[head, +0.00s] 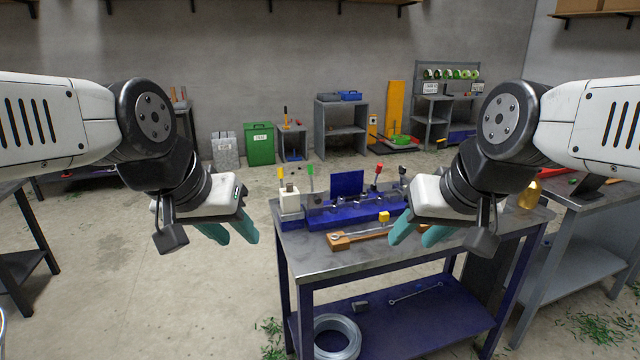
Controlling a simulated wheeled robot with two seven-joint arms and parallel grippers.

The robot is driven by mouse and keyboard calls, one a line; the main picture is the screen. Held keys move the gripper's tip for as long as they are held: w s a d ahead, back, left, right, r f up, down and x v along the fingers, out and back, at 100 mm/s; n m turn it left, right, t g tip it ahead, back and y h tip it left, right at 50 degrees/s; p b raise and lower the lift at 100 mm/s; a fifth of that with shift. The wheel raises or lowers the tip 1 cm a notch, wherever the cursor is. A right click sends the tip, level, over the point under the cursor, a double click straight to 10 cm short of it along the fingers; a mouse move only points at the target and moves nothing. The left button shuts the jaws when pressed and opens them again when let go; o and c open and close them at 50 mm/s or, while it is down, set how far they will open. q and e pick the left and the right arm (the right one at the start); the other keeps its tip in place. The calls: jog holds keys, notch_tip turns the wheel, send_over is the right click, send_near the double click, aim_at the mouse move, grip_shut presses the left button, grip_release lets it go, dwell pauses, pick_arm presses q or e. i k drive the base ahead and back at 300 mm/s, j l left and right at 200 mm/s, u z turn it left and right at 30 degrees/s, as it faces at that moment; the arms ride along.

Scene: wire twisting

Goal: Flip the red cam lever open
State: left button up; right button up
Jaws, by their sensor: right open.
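A red-tipped lever (377,174) stands upright on the blue fixture (345,216) on the metal workbench (300,262); I take it for the red cam lever. My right gripper (421,236) is open and empty, over the bench's right half, in front of the fixture's right end and apart from the lever. It hides part of the fixture and bench. My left gripper (231,231) looks open and empty, its teal fingers apart, left of the bench over open floor.
Yellow-topped (281,174) and green-topped (311,172) upright handles stand at the fixture's left end. A wooden block with a rod (340,241) lies in front. A wire coil (337,338) lies on the lower shelf.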

aim_at(379, 165)
jog(key=j+z, duration=0.25)
jog(key=z, duration=0.25)
jog(key=i+j+z, duration=0.1)
jog(key=j+z, duration=0.2)
jog(key=z, duration=0.15)
jog(key=j+z, duration=0.15)
jog(key=j, duration=0.4)
jog(key=k+j+z, duration=0.15)
jog(key=j, duration=0.4)
jog(key=j+z, duration=0.15)
jog(key=j, duration=0.35)
jog(key=i+j, duration=0.4)
jog(key=i+j+u, duration=0.1)
jog(key=u, duration=0.2)
jog(key=i+j+u, duration=0.1)
jog(key=u, duration=0.25)
